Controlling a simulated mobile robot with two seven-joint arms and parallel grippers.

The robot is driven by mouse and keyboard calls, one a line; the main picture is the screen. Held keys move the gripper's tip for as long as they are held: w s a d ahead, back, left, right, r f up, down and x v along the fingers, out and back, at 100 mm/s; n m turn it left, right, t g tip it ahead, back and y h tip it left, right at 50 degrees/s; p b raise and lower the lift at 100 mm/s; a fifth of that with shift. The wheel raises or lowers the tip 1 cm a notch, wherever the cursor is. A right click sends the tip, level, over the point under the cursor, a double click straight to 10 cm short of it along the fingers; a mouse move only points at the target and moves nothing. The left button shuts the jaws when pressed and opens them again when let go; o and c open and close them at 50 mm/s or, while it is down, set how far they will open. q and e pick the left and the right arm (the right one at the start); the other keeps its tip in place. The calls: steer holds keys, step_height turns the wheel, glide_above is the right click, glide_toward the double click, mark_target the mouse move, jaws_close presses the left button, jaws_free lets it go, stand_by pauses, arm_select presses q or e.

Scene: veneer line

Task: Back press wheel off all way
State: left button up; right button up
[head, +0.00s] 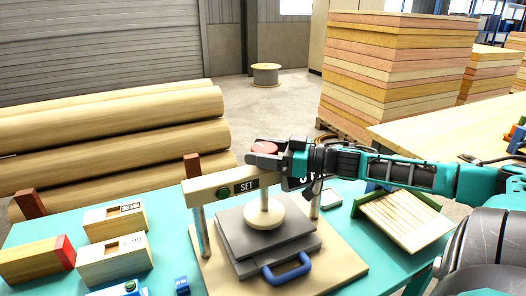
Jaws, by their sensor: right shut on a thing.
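The press stands on a beige base (210,282) on the teal table. Its cream crossbeam (205,188) carries a "SET" label, and a round cream pressing disc (264,213) hangs under it on a screw. The disc appears to rest on the grey plates (290,243), which have a blue handle (286,268). The red press wheel (264,148) is on top of the screw, partly hidden by my right gripper (262,158). My right gripper is shut on the wheel, its arm coming from the right. My left gripper is not in view.
Wooden boxes (112,262) and a red-ended block (35,262) stand at the table's left. A slatted wooden rack (405,222) lies right of the press. Large logs (110,140) lie behind the table, and stacked boards (395,75) stand farther back.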

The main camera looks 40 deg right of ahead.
steer(key=o, duration=1)
steer(key=shift+c, duration=0.2)
steer(key=shift+s+d, duration=0.1)
steer(key=shift+v, duration=1.5)
steer(key=v, duration=0.9)
steer(key=shift+s, duration=0.3)
steer(key=shift+d, duration=0.1)
